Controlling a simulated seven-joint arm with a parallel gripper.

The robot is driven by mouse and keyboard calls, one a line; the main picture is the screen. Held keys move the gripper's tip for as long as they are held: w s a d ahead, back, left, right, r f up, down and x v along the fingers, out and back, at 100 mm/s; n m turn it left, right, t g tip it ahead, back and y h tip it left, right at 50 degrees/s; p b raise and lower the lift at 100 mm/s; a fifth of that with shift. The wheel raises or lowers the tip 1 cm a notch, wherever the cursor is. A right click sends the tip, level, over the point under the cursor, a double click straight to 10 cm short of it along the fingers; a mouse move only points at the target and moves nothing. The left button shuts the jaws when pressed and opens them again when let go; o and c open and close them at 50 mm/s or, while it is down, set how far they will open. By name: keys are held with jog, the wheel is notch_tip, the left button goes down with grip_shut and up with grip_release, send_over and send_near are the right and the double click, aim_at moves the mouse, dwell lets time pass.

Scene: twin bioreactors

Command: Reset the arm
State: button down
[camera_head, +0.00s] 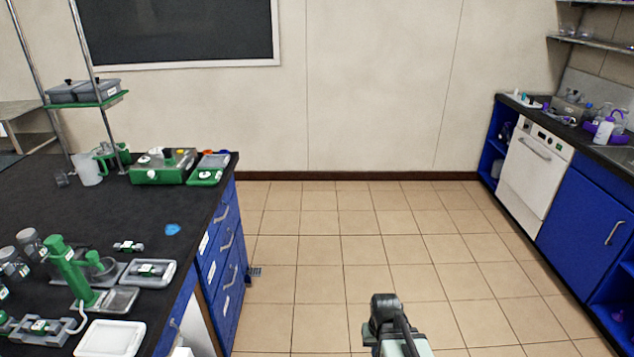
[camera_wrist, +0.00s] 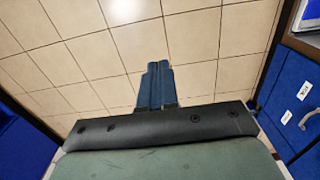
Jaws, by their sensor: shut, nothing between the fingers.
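In the wrist view, my gripper (camera_wrist: 155,84) is shut, with its blue fingers together and nothing between them. It points over bare tiled floor and touches nothing. In the head view, part of my own arm shows at the bottom centre, over the floor and to the right of the left bench. The fingers cannot be made out in the head view.
A black-topped bench (camera_head: 130,210) with blue drawers stands at left, holding green devices, trays and jars. A counter with blue cupboards (camera_head: 578,205) and a white appliance (camera_head: 532,168) lines the right. The tiled floor (camera_head: 350,235) between them is clear.

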jog(key=s+f+g, duration=0.3)
jog(key=s+f, duration=0.7)
jog(key=s, duration=0.4)
jog(key=s+f+g, duration=0.3)
jog(key=s+f, duration=0.7)
jog(key=s, duration=0.5)
jog(key=shift+g, duration=0.4)
jog(key=shift+s+a, duration=0.1)
dwell(0.5)
